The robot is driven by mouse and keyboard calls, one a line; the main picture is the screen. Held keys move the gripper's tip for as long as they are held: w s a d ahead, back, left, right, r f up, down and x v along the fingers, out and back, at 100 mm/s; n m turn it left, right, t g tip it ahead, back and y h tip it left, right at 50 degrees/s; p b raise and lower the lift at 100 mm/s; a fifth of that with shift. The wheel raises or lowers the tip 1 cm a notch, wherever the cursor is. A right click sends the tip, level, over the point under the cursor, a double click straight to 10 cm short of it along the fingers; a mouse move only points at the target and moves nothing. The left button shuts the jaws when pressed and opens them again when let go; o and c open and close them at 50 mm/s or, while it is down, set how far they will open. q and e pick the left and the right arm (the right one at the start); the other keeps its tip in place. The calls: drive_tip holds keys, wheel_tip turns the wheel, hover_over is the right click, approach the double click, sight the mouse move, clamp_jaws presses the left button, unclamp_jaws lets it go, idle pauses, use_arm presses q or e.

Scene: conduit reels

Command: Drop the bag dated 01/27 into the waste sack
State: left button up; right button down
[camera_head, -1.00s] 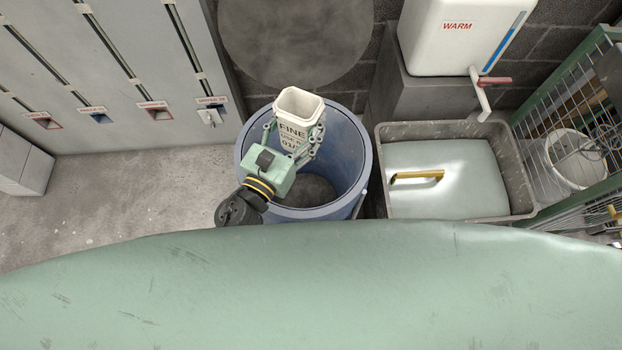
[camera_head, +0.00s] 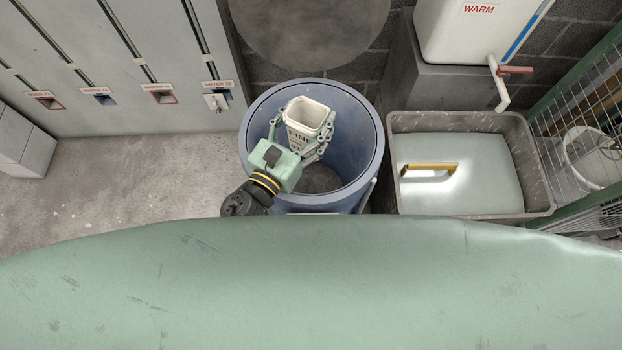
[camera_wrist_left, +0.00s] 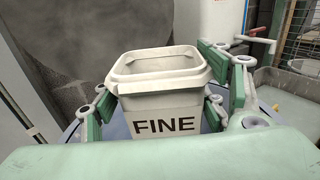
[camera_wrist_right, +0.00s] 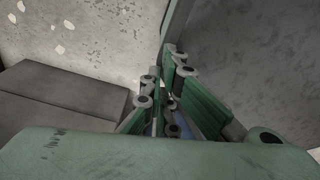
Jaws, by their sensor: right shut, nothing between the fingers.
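The date below the word is too small or covered to read now. The left fingers clasp its two sides, and the left wrist view shows the bag (camera_wrist_left: 165,88) between them. It hangs over the mouth of a round blue bin (camera_head: 374,150), near the rim's far side. The bin looks mostly empty inside; I cannot tell if it is the waste sack. My right gripper (camera_wrist_right: 164,85) is shut and empty, and is not seen in the head view.
A wire cage (camera_head: 580,100) is at far right.

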use_arm(q)
drive_tip(key=shift+o, duration=1.3)
drive_tip(key=shift+s, duration=0.15)
drive_tip(key=v, duration=1.1)
drive_tip(key=shift+s+a, duration=0.25)
drive_tip(key=shift+s, duration=0.1)
use_arm(e)
drive_tip(key=shift+s+a, duration=0.15)
drive_tip(key=shift+s, duration=0.35)
use_arm(q)
drive_tip(key=shift+w, duration=0.1)
